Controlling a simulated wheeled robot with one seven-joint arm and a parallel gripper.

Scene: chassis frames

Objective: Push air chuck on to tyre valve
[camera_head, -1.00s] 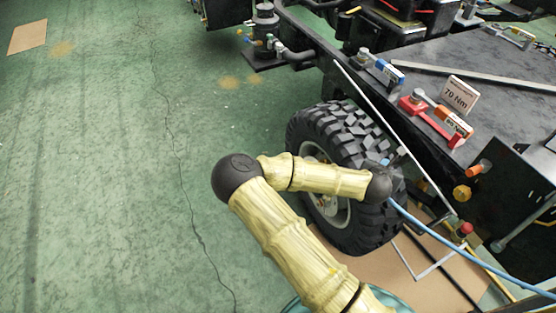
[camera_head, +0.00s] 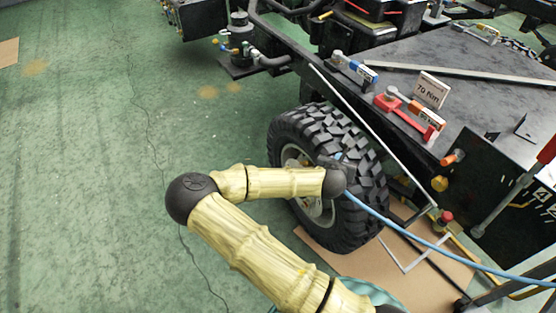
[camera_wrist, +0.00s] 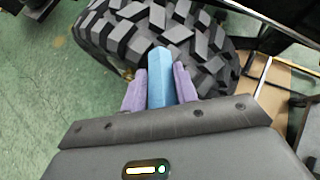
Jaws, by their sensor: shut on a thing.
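My gripper (camera_wrist: 158,82) is shut on the blue air chuck (camera_wrist: 158,60), held between two purple fingers in the wrist view. The chuck points toward the black knobbly tyre (camera_wrist: 115,35) and overlaps its tread in the picture. In the head view the tyre (camera_head: 345,135) stands upright on its grey rim (camera_head: 292,158), and my wrist is in front of its right part, hiding most of the gripper. A small brass-coloured piece (camera_wrist: 127,74) shows left of the fingers; I cannot tell whether it is the tyre valve. Contact between chuck and valve cannot be seen.
A blue hose (camera_head: 430,243) runs from my wrist to the lower right. The black chassis (camera_head: 450,75) carries tools and a "70 Nm" sign (camera_head: 432,89). A thin pale rod (camera_head: 365,130) slants past the tyre. Cardboard (camera_head: 440,265) lies underneath.

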